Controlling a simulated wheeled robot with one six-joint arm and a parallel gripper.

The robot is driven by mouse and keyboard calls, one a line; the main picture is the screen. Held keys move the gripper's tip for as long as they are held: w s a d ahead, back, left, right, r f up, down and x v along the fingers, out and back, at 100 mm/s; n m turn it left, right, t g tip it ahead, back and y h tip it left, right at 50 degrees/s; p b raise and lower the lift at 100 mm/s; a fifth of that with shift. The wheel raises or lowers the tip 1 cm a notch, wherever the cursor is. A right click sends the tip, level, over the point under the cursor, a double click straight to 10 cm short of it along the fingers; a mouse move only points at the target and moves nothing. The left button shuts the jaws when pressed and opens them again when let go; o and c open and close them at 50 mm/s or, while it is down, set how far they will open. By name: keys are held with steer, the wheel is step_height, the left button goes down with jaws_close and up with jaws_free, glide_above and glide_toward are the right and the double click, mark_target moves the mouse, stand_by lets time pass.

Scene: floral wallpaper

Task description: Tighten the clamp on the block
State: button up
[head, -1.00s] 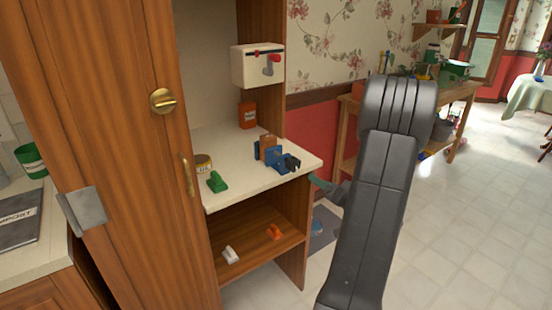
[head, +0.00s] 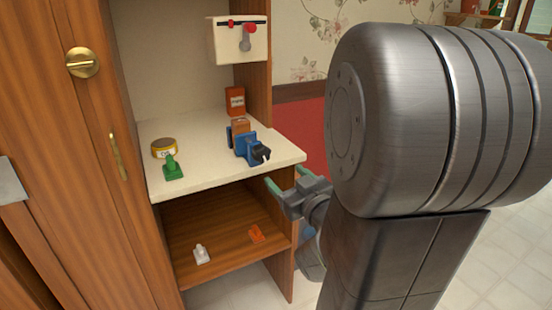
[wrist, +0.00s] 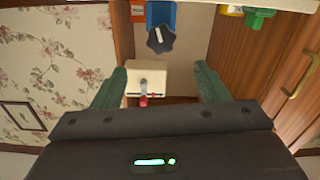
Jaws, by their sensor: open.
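The blue clamp (head: 243,146) stands on the cream shelf near its front edge, with a black star-shaped knob (head: 260,153) facing forward. The brown block (head: 239,125) sits at the clamp's back, partly hidden by it. In the wrist view the clamp (wrist: 161,12) and its knob (wrist: 160,39) show at the top, beyond the fingertips. My gripper (head: 288,180) is open and empty, in front of and a little below the shelf's right front edge, apart from the clamp. Its green fingers (wrist: 161,72) are spread in the wrist view.
A yellow tin (head: 164,148), a green object (head: 172,168) and an orange box (head: 236,101) share the shelf. A white box with a red-knobbed lever (head: 238,41) hangs above. A wooden door (head: 85,130) stands left.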

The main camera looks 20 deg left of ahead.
mark_target(264, 156)
steer(key=x, duration=1.3)
steer(key=shift+w+a, duration=0.15)
steer(key=shift+a, duration=0.25)
steer(key=c, duration=1)
steer(key=shift+m, duration=0.4)
steer(key=shift+m+b, duration=0.75)
steer(key=shift+m, duration=0.25)
steer(key=m, duration=0.2)
steer(key=shift+m, duration=0.3)
steer(key=m, duration=0.5)
steer(key=shift+m, duration=0.4)
